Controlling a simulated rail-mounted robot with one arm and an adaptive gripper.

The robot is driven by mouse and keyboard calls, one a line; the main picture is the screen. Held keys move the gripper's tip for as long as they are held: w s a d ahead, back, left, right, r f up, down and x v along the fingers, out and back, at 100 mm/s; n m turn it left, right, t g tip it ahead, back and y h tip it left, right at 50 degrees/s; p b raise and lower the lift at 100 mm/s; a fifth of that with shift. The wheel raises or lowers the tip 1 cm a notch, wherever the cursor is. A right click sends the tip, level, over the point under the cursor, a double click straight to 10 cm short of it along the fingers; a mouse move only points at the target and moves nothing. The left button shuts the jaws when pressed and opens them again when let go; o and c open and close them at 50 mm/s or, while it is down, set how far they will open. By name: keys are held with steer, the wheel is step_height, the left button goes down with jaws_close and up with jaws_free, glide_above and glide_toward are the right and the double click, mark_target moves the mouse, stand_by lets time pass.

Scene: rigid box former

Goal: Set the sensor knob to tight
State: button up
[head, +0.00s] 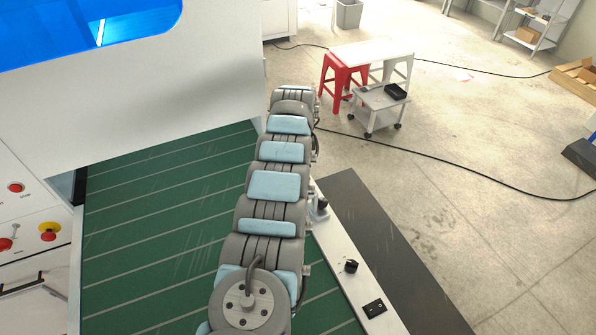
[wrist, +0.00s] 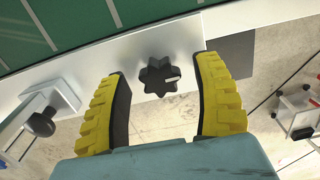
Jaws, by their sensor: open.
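In the wrist view, a black lobed knob (wrist: 158,77) sits on the pale side rail beside the green belt. A white mark on it points to the picture's right; I see no readable label around it. My gripper (wrist: 160,65) is open, its two yellow ribbed fingers with dark inner pads on either side of the knob. There is a gap on both sides and no contact shows. In the head view my gripper is hidden by my arm, and I cannot make out this knob there.
A bracket with a dark round knob (wrist: 42,122) stands left of the fingers. In the head view, another black knob (head: 351,266) and a black switch (head: 374,307) are on the rail. The green belt (head: 150,210) lies left; open floor lies right.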

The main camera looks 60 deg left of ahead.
steer(key=shift+r, duration=0.1)
step_height(320, 180, up, 12)
stand_by(0.5)
steer(key=shift+w, duration=0.1)
stand_by(0.4)
